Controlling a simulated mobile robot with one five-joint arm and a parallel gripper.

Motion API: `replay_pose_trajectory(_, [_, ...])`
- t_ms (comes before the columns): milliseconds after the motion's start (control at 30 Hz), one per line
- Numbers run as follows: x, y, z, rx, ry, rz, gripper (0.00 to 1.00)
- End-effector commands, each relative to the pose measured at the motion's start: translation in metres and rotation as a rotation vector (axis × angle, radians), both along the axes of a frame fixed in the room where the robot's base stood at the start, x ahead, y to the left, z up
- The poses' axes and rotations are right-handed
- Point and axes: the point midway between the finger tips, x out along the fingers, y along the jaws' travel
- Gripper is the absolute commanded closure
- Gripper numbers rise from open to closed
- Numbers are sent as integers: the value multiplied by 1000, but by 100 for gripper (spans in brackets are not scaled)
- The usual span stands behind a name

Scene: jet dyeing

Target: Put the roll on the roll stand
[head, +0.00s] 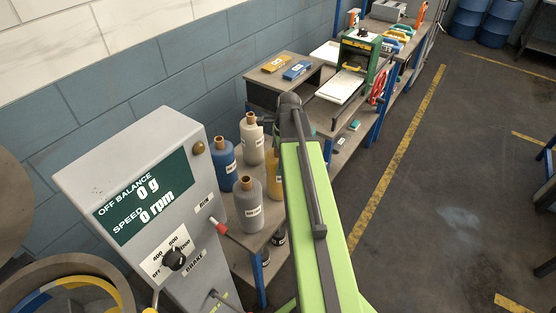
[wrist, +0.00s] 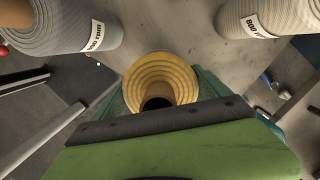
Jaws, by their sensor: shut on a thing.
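A yellow roll (wrist: 140,75) with a brown core shows end-on between the teal fingers of my gripper (wrist: 160,85) in the wrist view. The gripper is shut on it. In the head view a yellow roll (head: 273,180) shows partly behind my green arm, and the fingers are hidden. The yellow roll's underside is hidden, so I cannot tell whether it touches the table. A grey roll (head: 248,202), a blue roll (head: 223,165) and a cream roll (head: 252,142) stand upright nearby. I cannot tell which thing is the roll stand.
A grey machine (head: 130,160) with a green display and levers stands at left. The rolls stand on a blue-legged table (head: 257,243). A bench (head: 290,93) with yellow and blue boxes lies beyond. Open floor (head: 450,170) with yellow lines is at right.

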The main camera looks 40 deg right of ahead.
Motion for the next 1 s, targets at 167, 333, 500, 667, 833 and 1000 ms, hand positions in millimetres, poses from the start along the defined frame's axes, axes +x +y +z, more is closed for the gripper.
replay_pose_trajectory(167, [0, 0, -1, 0, 0, 0, 0])
replay_pose_trajectory(333, [0, 0, -1, 0, 0, 1, 0])
replay_pose_trajectory(500, [0, 0, 6, 0, 0, 1, 0])
replay_pose_trajectory(667, [-1, -2, 30, 0, 0, 1, 0])
replay_pose_trajectory(833, [-3, -7, 68, 0, 0, 1, 0])
replay_pose_trajectory(1000, [-6, -12, 106, 0, 0, 0, 0])
